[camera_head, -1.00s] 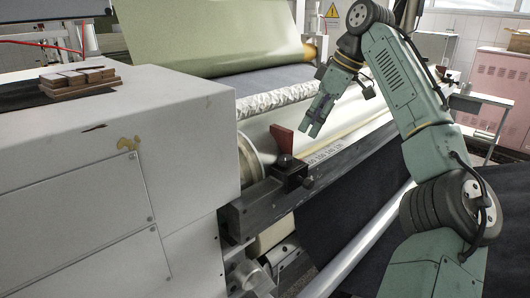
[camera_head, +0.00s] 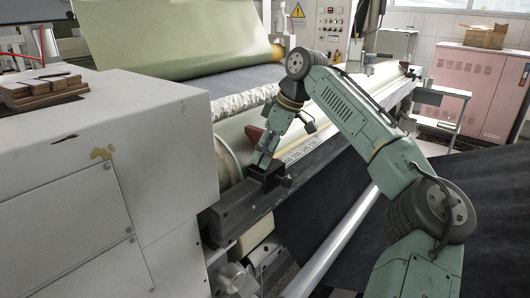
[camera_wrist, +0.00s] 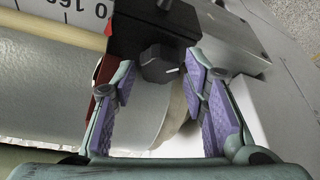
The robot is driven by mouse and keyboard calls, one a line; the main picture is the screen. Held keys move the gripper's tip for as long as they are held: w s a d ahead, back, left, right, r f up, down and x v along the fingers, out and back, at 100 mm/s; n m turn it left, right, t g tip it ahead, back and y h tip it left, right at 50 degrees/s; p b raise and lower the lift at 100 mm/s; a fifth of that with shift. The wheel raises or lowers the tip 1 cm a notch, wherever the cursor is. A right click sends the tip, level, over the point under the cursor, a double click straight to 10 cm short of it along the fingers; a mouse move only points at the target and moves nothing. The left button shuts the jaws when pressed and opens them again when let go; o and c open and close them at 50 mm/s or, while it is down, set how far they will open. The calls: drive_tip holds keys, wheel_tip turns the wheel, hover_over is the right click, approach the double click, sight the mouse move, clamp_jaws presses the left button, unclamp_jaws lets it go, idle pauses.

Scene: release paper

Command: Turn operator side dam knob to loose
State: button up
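The black knob (camera_wrist: 160,66) with a white mark shows in the wrist view, on a dark block (camera_wrist: 135,22). My gripper (camera_wrist: 158,76) is open, with one purple-padded finger on each side of the knob. A gap shows on both sides, and I cannot tell the remaining depth. In the head view my gripper (camera_head: 262,160) points down at the dark block (camera_head: 268,177) on the rail, and its fingers hide the knob there. A red dam plate (camera_head: 253,132) stands just behind, partly hidden by the gripper.
A dark rail (camera_head: 238,212) with a printed scale (camera_head: 298,152) runs beside a pale roller (camera_head: 229,165). A small side knob (camera_head: 286,182) sticks out of the block. A white machine housing (camera_head: 150,140) stands close on the left. Dark sheet hangs in front of the rail.

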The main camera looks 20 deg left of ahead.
drive_tip(key=shift+f, duration=0.2)
drive_tip(key=c, duration=0.9)
drive_tip(key=shift+o, duration=0.2)
